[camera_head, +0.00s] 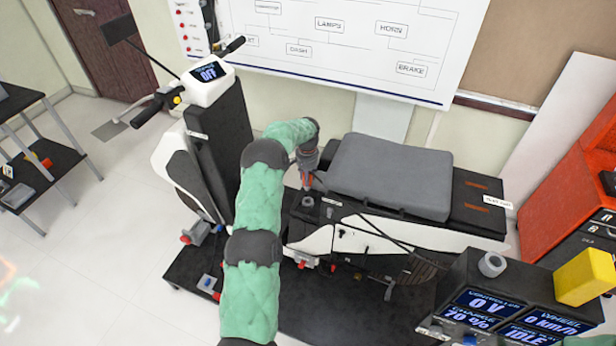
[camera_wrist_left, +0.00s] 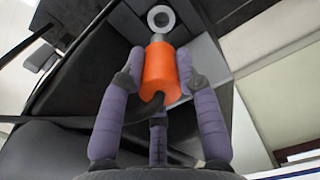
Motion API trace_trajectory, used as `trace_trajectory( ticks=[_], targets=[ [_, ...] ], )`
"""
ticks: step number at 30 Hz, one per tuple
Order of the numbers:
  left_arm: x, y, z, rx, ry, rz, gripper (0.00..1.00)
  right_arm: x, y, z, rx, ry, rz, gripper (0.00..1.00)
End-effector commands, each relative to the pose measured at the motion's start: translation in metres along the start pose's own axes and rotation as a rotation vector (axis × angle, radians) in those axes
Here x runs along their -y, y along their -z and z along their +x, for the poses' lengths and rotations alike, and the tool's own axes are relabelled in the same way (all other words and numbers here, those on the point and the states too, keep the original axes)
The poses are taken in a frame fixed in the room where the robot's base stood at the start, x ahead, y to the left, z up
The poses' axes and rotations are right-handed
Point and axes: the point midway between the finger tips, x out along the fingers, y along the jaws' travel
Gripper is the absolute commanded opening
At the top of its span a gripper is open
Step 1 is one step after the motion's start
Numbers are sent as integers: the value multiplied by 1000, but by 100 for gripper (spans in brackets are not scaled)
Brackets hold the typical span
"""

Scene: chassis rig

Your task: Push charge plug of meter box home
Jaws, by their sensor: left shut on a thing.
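My left gripper (camera_head: 308,186) points down over the middle of the scooter, just in front of the seat. In the left wrist view its purple fingers (camera_wrist_left: 160,78) are shut on the orange charge plug (camera_wrist_left: 159,68), one on each side. A dark cable (camera_wrist_left: 152,108) leaves the plug's near end. The plug's grey metal tip points at a round pale socket ring (camera_wrist_left: 161,17) on a grey block. The tip is at or very close to the ring's edge; I cannot tell whether it touches. The meter box (camera_head: 510,305), with blue displays, is at the lower right. My right gripper is not in view.
The grey seat (camera_head: 390,175) is right of the gripper, and the tall black front column (camera_head: 218,140) is to its left. A black cable (camera_head: 395,243) runs toward the meter box. A yellow block (camera_head: 585,276) and a grey ring (camera_head: 491,264) sit on the box.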

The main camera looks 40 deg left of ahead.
Motion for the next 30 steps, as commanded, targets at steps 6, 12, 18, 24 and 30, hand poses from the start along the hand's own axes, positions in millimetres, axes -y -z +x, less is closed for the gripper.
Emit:
trace_trajectory(
  ticks=[6, 12, 18, 24, 30],
  targets=[
    [1, 6, 14, -2, 1, 47, 0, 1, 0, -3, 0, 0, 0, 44],
    [1, 6, 15, -2, 1, 50, 0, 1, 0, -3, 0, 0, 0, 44],
    [1, 6, 15, -2, 1, 49, 0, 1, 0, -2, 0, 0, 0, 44],
    [0, 5, 19, -1, 0, 47, 0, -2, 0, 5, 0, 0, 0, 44],
    [0, 5, 34, -1, 0, 47, 0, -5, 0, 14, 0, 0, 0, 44]
  ],
)
